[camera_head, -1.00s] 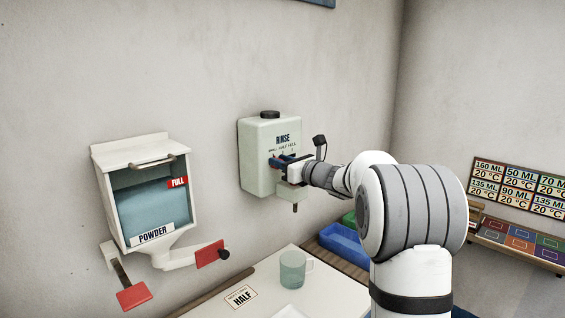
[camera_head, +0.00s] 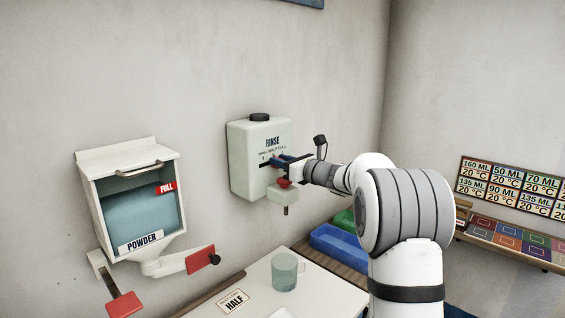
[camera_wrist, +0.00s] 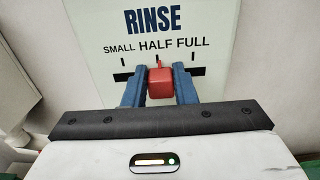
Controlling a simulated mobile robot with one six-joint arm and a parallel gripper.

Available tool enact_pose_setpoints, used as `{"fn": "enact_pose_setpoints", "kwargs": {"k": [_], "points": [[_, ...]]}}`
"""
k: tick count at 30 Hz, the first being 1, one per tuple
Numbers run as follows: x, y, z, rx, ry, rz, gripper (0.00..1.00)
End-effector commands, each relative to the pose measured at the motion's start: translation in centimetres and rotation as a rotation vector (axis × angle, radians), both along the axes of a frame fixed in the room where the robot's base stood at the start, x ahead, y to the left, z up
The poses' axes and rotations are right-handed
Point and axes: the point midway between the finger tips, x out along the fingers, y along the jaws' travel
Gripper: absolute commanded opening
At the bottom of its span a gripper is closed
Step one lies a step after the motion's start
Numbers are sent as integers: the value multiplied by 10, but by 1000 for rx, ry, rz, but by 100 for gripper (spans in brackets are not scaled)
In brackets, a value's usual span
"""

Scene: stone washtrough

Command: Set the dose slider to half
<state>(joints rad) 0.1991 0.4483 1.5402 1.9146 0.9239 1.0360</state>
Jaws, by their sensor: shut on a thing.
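The pale green rinse dispenser (camera_head: 240,165) hangs on the wall, labelled RINSE. In the wrist view its face (camera_wrist: 215,25) carries a scale marked SMALL, HALF and FULL over a dark slot. The red slider knob (camera_wrist: 160,83) sits below the HALF mark, about in line with it. My gripper (camera_wrist: 159,90) is shut on the knob, one blue finger on each side. In the head view my gripper (camera_head: 280,161) is at the dispenser's front and hides the knob.
A red piece (camera_head: 284,183) shows on the dispenser's lower block, under my gripper. A powder dispenser (camera_head: 128,162) with red paddles hangs to the left. Below, a white table (camera_head: 330,295) holds a clear mug (camera_head: 284,272) and a HALF card (camera_head: 233,301).

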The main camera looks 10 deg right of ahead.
Motion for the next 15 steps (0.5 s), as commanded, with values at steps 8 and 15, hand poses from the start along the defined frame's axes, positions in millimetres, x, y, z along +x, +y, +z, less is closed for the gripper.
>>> {"fn": "enact_pose_setpoints", "kwargs": {"k": [8, 15], "points": [[0, 5, 0, 0, 0, 5, 30], [-1, 9, 0, -1, 1, 12, 47]]}}
